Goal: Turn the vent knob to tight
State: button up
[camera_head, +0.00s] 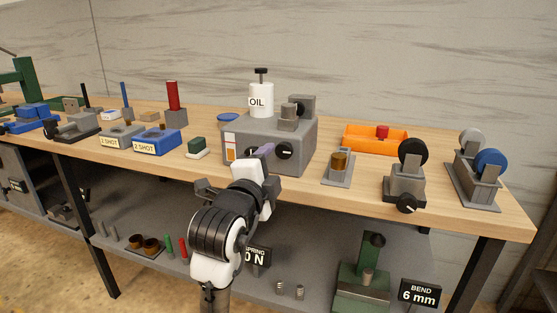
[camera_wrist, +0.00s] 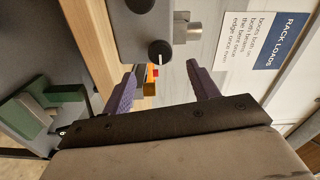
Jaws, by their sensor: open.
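A grey box (camera_head: 301,163) stands on the bench with a white OIL bottle (camera_head: 261,101) on top. Its front face carries a black knob (camera_head: 285,152) with a white pointer mark, which looks roughly level. I cannot read a vent label on it. The wrist view shows this knob (camera_wrist: 160,50) on the grey panel, and part of a second dark knob (camera_wrist: 140,5) at the top edge. My gripper (camera_wrist: 161,68) is open, its purple fingers apart and empty, with the pointer knob just ahead of the fingertips. In the head view my gripper (camera_head: 262,152) is in front of the box, hiding part of its face.
A brass cylinder on a grey stand (camera_head: 338,168), a black-wheeled device (camera_head: 405,184) and an orange tray (camera_head: 360,139) stand right of the box. Shot blocks (camera_head: 157,141) and a small green block (camera_head: 196,147) stand left. A lower shelf (camera_head: 315,270) runs beneath the bench.

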jog(key=v, duration=0.6)
jog(key=shift+s, duration=0.1)
